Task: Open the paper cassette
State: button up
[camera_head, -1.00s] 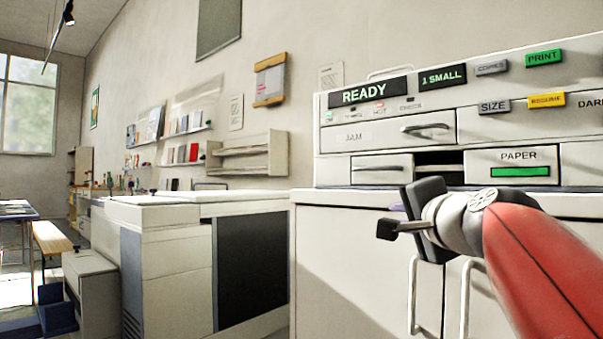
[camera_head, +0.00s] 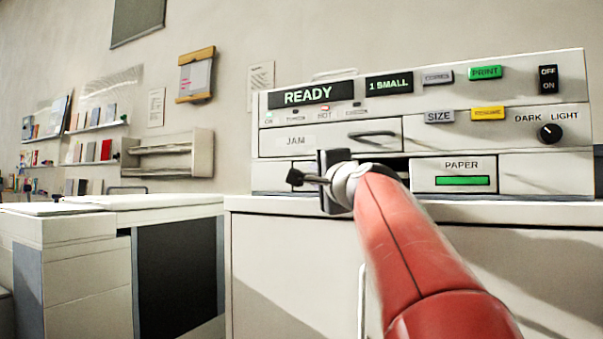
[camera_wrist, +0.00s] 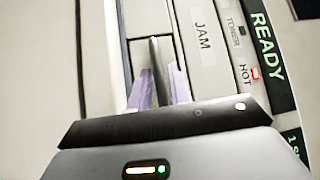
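The off-white copier (camera_head: 330,140) stands on a cabinet. Its lower row has a panel labelled PAPER (camera_head: 461,176) with a green bar, a dark slot left of it, and a small drawer front (camera_head: 271,176) farther left, partly hidden by my gripper. Which of these is the paper cassette is not marked beyond the PAPER label. My gripper (camera_head: 308,179) is at the small drawer front. In the wrist view, my gripper's lavender fingers (camera_wrist: 164,88) stand apart, with a dark bar, seemingly the drawer's handle (camera_wrist: 155,60), between them. I cannot tell whether they touch it.
The JAM drawer (camera_head: 330,137) with its handle sits just above my gripper and looks shut. The cabinet top (camera_head: 270,204) forms a ledge below. A lower white unit (camera_head: 70,230) stands to the left. A dark READY display (camera_head: 307,95) and buttons are above.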

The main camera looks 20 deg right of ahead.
jog(key=shift+w, duration=0.1)
grip_shut()
jog(key=shift+a, duration=0.1)
